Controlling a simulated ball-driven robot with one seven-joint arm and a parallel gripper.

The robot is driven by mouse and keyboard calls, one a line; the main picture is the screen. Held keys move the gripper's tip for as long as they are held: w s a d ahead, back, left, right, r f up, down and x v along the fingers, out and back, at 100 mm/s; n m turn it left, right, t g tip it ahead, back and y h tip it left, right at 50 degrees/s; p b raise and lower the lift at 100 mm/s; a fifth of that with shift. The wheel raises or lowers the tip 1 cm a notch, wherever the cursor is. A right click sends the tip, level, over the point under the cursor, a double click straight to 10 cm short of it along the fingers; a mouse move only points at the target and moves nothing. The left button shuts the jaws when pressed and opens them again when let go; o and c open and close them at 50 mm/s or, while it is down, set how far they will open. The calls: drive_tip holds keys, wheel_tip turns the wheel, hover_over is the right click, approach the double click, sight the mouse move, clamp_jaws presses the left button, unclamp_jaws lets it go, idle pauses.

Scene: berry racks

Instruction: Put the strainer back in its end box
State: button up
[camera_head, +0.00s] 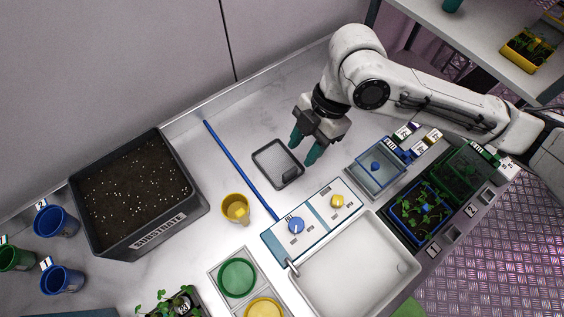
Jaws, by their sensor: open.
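A dark grey rectangular frame with a pale flat inside and a dark block at its lower right corner (257,155) lies on the bench; it may be the strainer, but I cannot tell for sure. My gripper (304,147), with teal fingers, is open and empty just to the right of this frame, apparently above the bench. I cannot tell its exact height. No box is clearly marked as the end box. A blue-rimmed clear box (361,183) with a blue knob stands to the right, and small square grey openings (453,233) sit along the rack's right edge.
A panel with a blue and a yellow knob (317,214) adjoins a white basin (408,266). A black substrate bin (197,208) stands left. A blue rod (230,155) and yellow cup (236,207) lie between. Planted trays (391,223) stand right.

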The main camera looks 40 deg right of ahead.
sight(291, 171)
drive_tip(key=x, duration=0.2)
drive_tip(key=p+x, duration=0.1)
drive_tip(key=x, duration=0.2)
drive_tip(key=p+x, duration=0.1)
drive_tip(key=x, duration=0.2)
drive_tip(key=shift+w+d+f, duration=0.2)
drive_tip(key=shift+c, duration=0.2)
clamp_jaws()
